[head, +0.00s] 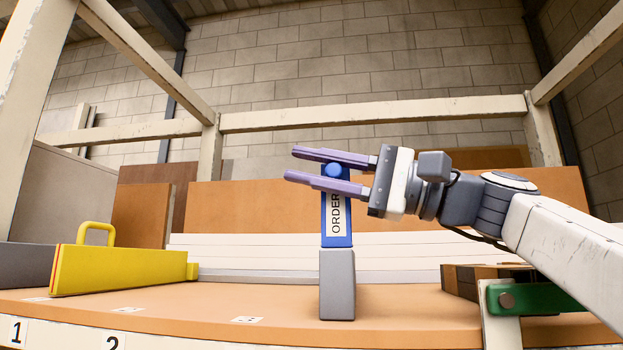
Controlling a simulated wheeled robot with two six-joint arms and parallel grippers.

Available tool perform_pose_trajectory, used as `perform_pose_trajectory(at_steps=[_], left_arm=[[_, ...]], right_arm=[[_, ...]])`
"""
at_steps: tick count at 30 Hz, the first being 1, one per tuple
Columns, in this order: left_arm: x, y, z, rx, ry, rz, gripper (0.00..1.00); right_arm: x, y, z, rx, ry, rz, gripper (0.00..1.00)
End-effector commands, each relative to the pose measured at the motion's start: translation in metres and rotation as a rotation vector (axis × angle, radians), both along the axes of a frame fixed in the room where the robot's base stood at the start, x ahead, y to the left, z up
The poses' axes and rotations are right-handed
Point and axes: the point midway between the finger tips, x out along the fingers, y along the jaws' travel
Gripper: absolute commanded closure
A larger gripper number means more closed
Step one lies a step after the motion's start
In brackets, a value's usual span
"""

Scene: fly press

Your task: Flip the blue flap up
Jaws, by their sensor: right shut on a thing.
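The blue flap (336,232) stands upright on top of a grey post (337,285) on the table. It bears a white label reading ORDER, and a round blue knob (333,170) shows near its top. My right gripper (293,164) reaches in from the right with its two purple fingers pointing left. The fingers hide part of the flap's top. My left gripper is not in view.
A yellow block with a handle (118,270) stands at the left of the table (240,300). A green part (545,298) is at the right below my arm, near a brown box (460,280). The tabletop between the yellow block and the grey post is clear.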

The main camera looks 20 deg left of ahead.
Motion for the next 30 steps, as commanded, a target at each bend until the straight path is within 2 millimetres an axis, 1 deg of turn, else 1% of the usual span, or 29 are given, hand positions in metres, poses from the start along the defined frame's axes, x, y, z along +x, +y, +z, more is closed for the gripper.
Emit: perform_pose_trajectory(at_steps=[4, 19, 20, 21, 22, 30], left_arm=[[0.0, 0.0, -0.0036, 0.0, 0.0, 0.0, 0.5], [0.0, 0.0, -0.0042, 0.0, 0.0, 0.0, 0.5], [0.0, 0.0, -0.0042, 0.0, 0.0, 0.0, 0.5], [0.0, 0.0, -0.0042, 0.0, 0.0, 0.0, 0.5], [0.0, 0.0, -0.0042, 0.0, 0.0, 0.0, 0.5], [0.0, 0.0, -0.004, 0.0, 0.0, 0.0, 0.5]], right_arm=[[-0.0043, -0.0007, -0.0019, -0.003, 0.002, 0.004, 1.0], [-0.0059, -0.0009, -0.0026, -0.006, 0.003, 0.006, 1.0], [-0.0059, -0.0009, -0.0026, -0.006, 0.003, 0.006, 0.61], [-0.0058, -0.0009, -0.0026, -0.005, 0.004, 0.006, 0.46], [-0.0057, -0.0009, -0.0025, -0.005, 0.004, 0.006, 0.44], [-0.0051, -0.0009, -0.0019, -0.004, 0.004, 0.004, 0.44]])
